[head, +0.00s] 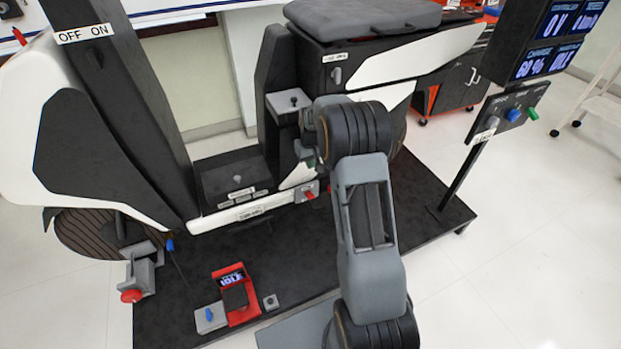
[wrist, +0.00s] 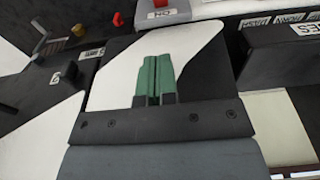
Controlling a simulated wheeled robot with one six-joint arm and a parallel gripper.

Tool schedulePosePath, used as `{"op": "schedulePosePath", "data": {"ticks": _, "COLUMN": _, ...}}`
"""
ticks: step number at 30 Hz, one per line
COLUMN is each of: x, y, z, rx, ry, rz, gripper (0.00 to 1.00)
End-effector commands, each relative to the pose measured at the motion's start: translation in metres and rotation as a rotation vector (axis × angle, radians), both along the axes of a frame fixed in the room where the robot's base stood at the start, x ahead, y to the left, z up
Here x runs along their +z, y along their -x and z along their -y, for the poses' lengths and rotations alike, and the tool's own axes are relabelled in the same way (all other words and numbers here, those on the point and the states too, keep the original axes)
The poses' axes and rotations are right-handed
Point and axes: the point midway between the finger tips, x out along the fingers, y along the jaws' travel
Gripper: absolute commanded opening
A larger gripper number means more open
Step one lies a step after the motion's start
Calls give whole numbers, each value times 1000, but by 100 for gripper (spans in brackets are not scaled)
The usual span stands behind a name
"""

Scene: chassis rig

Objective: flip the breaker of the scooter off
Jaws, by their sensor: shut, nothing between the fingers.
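The white and black scooter (head: 95,150) stands on a dark platform. A small grey box with a red lever (head: 308,193), which looks like the breaker, sits low on the scooter's side beside the footboard. In the wrist view a grey box with a red lever (wrist: 158,3) and an upside-down "ON" label is cut by the top edge; the lever's setting is unclear. My gripper's green fingers (wrist: 155,80) are together and empty, in front of a white panel and apart from that box. In the head view my gripper is mostly hidden behind my arm.
An "OFF ON" label (head: 85,33) is on the front column. A red device (head: 235,295) and a blue-knobbed box (head: 210,316) lie on the platform (head: 180,325). A post with knobs and displays (head: 510,110) stands at right.

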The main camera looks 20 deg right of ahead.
Motion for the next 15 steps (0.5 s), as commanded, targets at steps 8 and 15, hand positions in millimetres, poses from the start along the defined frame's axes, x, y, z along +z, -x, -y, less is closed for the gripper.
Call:
{"op": "schedulePosePath", "data": {"ticks": 8, "x": -51, "y": -4, "z": 0, "rx": 0, "ry": -1, "rz": -4, "gripper": 0}}
{"op": "schedulePosePath", "data": {"ticks": 15, "x": -94, "y": -9, "z": 0, "rx": 0, "ry": -1, "rz": -2, "gripper": 0}}
